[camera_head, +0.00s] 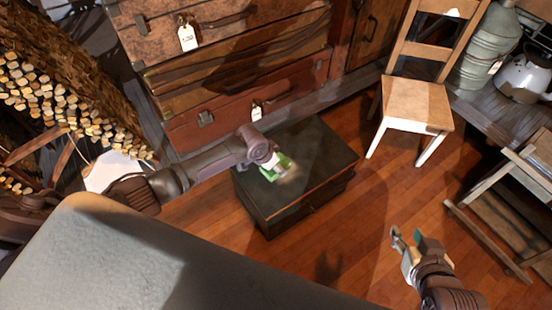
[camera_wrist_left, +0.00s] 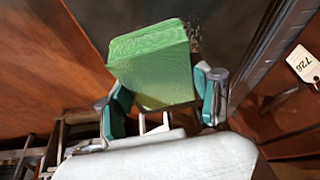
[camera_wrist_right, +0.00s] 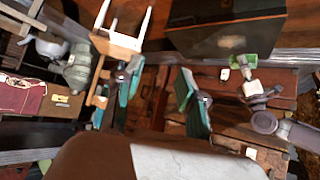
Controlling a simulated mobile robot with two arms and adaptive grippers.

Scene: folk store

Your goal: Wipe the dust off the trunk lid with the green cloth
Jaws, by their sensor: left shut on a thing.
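The dark trunk (camera_head: 325,150) stands on the wooden floor at the centre of the head view, and its lid shows at the top of the right wrist view (camera_wrist_right: 200,38). A pale dust patch (camera_head: 291,172) lies on the lid beside the green cloth (camera_head: 272,169). My left gripper (camera_head: 268,162) is shut on the cloth, at the lid. In the left wrist view the cloth (camera_wrist_left: 150,65) fills the space between the fingers and hides part of the lid; I cannot tell if it touches. My right gripper (camera_head: 415,242) is open and empty, right of the trunk.
Stacked suitcases (camera_head: 240,70) with tags stand behind the trunk. A wooden chair (camera_head: 416,100) is at the back right, near a metal can (camera_head: 488,50) and a white kettle (camera_head: 522,78). A wooden frame (camera_head: 500,215) stands at the right.

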